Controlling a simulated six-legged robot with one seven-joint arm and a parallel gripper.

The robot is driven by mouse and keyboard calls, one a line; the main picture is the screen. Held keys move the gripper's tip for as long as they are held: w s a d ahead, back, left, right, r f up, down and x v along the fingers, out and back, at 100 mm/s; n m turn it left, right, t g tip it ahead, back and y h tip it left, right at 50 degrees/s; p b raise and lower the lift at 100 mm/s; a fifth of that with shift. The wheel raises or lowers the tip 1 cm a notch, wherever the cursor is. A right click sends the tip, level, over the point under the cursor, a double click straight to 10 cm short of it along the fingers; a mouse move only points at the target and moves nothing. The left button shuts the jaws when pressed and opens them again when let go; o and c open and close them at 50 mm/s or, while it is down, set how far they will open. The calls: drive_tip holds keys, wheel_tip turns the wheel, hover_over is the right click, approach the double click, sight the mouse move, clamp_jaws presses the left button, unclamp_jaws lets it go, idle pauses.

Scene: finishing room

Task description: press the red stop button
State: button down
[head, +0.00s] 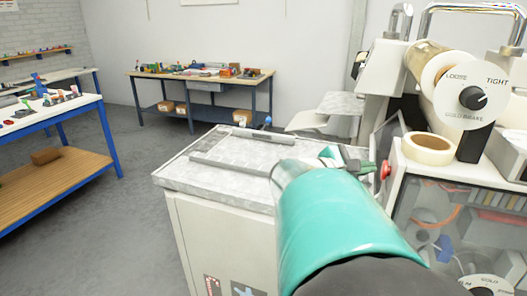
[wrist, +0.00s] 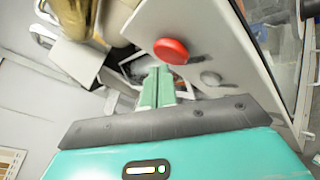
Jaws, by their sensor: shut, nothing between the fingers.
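The red stop button (head: 385,170) is a round red knob on the left side of the white machine's housing. In the wrist view the red button (wrist: 171,50) stands out from a pale panel, just beyond my fingertips and slightly to the right. My gripper (head: 366,167) is shut and empty, its green fingers pointing toward the button from the left. In the wrist view my gripper (wrist: 158,72) shows both fingers together. The tips look very close to the button; I cannot tell whether they touch it.
A machine with a brake dial (head: 473,98) and a tape roll (head: 428,149) stands at right. A grey-topped cabinet (head: 185,178) is below my arm, with bars lying on it. A workbench (head: 255,80) stands at the back; a blue-framed bench (head: 60,108) is at left. Open floor lies between.

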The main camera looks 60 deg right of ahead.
drive_tip(key=shift+s, duration=0.2)
drive_tip(key=shift+s+d, duration=0.15)
drive_tip(key=shift+s, duration=0.3)
idle(0.9)
drive_tip(key=shift+w, duration=0.85)
drive_tip(key=shift+w+a, duration=0.1)
drive_tip(key=shift+a, duration=0.1)
drive_tip(key=w, duration=0.2)
drive_tip(key=w+a, duration=0.1)
drive_tip(key=w, duration=0.1)
drive_tip(key=shift+w, duration=0.3)
idle(0.6)
